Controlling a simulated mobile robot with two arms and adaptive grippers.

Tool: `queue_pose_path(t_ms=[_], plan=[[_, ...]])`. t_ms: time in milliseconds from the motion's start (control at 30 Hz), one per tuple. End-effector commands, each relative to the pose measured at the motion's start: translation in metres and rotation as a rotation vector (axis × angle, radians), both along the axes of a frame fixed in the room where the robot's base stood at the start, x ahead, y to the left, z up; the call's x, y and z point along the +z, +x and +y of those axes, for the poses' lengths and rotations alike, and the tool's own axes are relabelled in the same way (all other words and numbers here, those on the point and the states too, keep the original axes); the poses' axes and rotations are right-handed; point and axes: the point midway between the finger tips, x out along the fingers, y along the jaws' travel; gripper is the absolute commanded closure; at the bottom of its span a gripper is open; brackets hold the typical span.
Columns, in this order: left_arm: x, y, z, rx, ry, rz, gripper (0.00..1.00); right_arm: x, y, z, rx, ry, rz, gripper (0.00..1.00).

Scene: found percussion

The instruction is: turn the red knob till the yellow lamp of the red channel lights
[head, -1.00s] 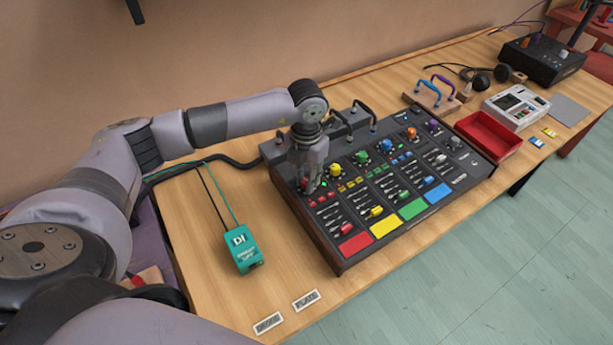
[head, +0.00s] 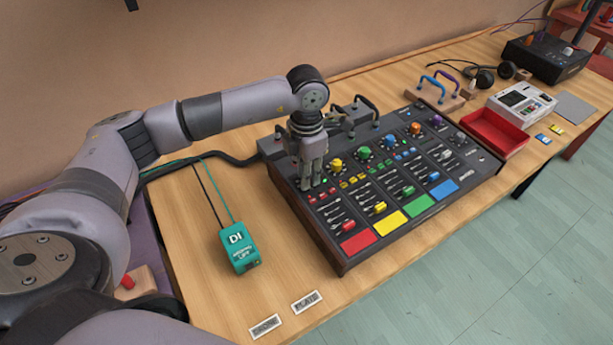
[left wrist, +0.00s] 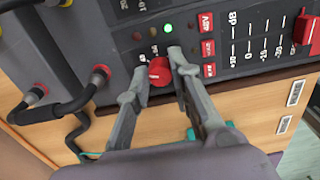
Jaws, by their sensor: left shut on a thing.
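The mixer (head: 345,262) stands on the table with colored channel columns. Its red channel, with the red pad (head: 358,242), is nearest on the left. My left gripper (head: 312,186) points down over the top of this channel and hides the red knob in the head view. In the left wrist view the red knob (left wrist: 159,72) sits between the fingers of my left gripper (left wrist: 157,66), which are shut on it. Beyond the knob a green lamp (left wrist: 168,29) glows. The small lamps beside it look dark; their colors are hard to tell. My right gripper is out of view.
A teal DI box (head: 240,250) with cables lies left of the mixer. Black cable plugs (left wrist: 98,80) stand close beside the knob. A red tray (head: 494,134) and a white device (head: 521,103) are to the right. The table front by the labels (head: 305,301) is clear.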

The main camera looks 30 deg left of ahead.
Motion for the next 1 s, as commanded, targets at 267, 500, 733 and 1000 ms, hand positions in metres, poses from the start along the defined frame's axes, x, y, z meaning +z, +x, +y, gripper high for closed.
queue_pose_path(t_ms=[267, 500, 733, 1000], plan=[[-0.0002, -0.0001, -0.0003, -0.068, -0.001, 0.0, 1.0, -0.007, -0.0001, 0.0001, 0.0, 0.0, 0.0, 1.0], [0.0004, -0.0001, -0.0004, -0.075, -0.001, 0.0, 1.0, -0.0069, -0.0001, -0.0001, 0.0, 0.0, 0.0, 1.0], [0.0004, 0.0, -0.0004, -0.074, -0.001, 0.0, 0.75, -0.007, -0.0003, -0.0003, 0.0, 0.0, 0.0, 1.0], [0.0003, 0.0, -0.0004, -0.074, -0.001, 0.0, 0.59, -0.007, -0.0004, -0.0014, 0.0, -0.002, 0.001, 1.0]])
